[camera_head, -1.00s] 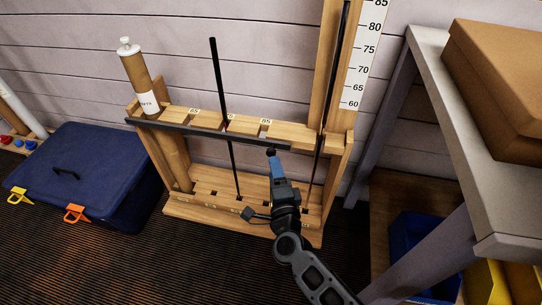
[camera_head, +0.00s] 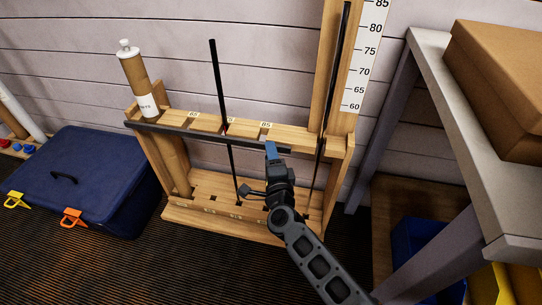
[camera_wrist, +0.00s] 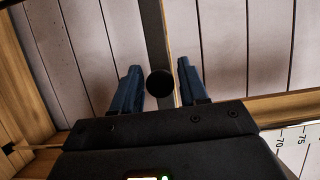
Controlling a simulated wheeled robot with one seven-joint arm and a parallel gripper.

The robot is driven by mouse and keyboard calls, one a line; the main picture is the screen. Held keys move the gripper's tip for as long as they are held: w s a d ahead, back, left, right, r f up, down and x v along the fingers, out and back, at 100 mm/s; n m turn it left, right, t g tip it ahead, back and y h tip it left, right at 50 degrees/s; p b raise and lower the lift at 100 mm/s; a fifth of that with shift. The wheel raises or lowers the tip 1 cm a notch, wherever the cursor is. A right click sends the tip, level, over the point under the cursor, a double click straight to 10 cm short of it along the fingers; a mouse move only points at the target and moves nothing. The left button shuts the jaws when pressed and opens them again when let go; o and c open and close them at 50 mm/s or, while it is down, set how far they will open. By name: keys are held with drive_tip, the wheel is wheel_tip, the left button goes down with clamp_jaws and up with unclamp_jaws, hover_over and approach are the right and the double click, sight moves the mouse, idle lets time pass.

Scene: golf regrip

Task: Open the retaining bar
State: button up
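The retaining bar (camera_head: 190,133) is a long dark bar across the front of the wooden rack's top rail. It lies across the front of the slots. My gripper (camera_head: 271,150) is at the bar's right end, with blue fingertips. In the wrist view, the bar (camera_wrist: 155,35) runs up the picture, and a round black knob (camera_wrist: 160,83) on it sits between my gripper's two blue fingers (camera_wrist: 158,86). The fingers are open, with a gap on each side of the knob. The head view hides the knob behind my fingers.
The wooden rack (camera_head: 215,222) holds a dark shaft (camera_head: 217,80) and a brown tube with a white cap (camera_head: 136,75). A ruler (camera_head: 362,60) stands at its right. A blue case (camera_head: 80,180) is on the left floor. A grey table (camera_head: 430,70) with a cardboard box (camera_head: 500,85) is right.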

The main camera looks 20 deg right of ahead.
clamp_jaws()
idle(0.4)
